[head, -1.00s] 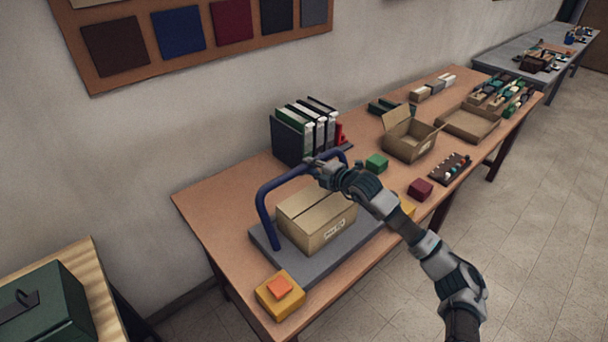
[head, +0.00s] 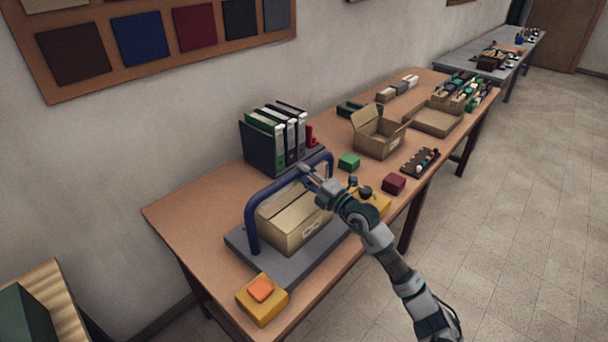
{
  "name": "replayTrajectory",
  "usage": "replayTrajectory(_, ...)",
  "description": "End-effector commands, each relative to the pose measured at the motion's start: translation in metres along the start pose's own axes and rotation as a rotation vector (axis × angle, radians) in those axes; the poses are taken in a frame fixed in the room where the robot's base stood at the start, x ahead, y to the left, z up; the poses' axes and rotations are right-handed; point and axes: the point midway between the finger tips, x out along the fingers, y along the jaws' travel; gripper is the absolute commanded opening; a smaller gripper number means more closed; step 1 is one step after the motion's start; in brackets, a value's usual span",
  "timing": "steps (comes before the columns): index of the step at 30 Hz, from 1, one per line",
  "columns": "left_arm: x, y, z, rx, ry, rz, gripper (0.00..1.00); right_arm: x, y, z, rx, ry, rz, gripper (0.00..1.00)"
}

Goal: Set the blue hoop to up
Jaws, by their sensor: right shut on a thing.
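The blue hoop (head: 250,222) rises from a grey base plate (head: 268,266) on the long table. The hoop's far foot is hidden. My right gripper (head: 309,176) is shut on the hoop's top bar, near its far end. My left gripper is not in view.
A yellow block with an orange button (head: 260,290) sits at the near table corner. Binders (head: 279,137) stand behind the hoop. A green block (head: 349,162), a dark red block (head: 394,184) and an open carton (head: 378,135) lie beyond my right gripper.

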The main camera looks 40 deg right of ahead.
Motion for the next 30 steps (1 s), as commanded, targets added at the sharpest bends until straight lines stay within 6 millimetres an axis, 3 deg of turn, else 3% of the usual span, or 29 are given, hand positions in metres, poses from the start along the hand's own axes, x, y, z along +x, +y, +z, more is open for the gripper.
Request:
replayTrajectory(1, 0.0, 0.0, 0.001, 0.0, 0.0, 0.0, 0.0, 0.001, -0.012, -0.007, 0.006, 0.013, -0.02, 0.0)
replayTrajectory(10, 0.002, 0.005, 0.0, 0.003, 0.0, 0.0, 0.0, 0.001, -0.011, -0.006, 0.007, 0.012, -0.019, 0.0)
replayTrajectory(11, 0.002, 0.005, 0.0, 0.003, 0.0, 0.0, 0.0, 0.0, -0.011, -0.006, 0.007, 0.012, -0.02, 0.31)
replayTrajectory(13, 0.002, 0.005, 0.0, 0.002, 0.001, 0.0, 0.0, 0.0, -0.011, -0.005, 0.007, 0.011, -0.019, 0.48)
replayTrajectory(14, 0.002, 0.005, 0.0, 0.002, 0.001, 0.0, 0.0, 0.0, -0.011, -0.005, 0.007, 0.01, -0.018, 0.51)
replayTrajectory(23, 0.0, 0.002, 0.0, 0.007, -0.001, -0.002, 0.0, -0.003, -0.006, 0.001, 0.007, 0.004, -0.007, 0.51)
replayTrajectory(30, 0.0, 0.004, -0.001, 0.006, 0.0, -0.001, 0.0, -0.036, -0.008, 0.001, 0.008, 0.005, -0.01, 0.51)
